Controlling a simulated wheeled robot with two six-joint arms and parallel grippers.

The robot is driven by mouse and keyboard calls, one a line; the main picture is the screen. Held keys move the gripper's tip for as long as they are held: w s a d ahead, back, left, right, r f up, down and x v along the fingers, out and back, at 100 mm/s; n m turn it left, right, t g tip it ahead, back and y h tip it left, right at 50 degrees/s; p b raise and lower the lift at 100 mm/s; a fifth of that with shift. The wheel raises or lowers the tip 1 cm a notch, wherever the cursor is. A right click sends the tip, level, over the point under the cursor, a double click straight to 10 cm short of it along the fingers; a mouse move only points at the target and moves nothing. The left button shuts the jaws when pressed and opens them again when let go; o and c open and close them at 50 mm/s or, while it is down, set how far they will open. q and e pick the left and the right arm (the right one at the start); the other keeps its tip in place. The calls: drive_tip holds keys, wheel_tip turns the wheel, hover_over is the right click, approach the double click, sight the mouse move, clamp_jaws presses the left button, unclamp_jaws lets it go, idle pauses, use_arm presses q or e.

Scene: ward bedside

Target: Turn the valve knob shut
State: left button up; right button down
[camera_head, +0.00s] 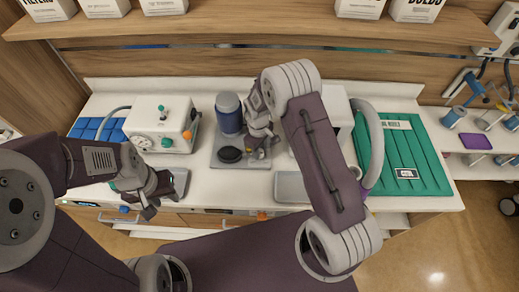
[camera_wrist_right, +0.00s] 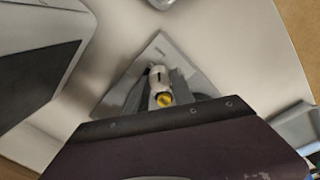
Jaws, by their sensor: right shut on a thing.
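The valve knob (camera_wrist_right: 161,88), pale with a dark line and a yellow part, sits between the fingers of my right gripper (camera_wrist_right: 160,92) in the right wrist view. The gripper is shut on it. In the head view my right gripper (camera_head: 259,150) points down over the right side of a grey base plate (camera_head: 228,161), and the arm and fingers hide most of the knob there. My left gripper (camera_head: 152,203) hangs near the counter's front edge, away from the plate. Its jaw opening is unclear.
A white gauge box (camera_head: 161,124) stands to the left. A green tray (camera_head: 411,157) lies at the right. A shelf with boxes (camera_head: 165,6) runs along the back.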

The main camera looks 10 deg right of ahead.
drive_tip(key=c, duration=1.1)
unclamp_jaws()
drive_tip(key=shift+r, duration=0.1)
wheel_tip(320, 180, up, 9)
drive_tip(key=shift+s+a+b, duration=0.1)
drive_tip(key=shift+b, duration=0.95)
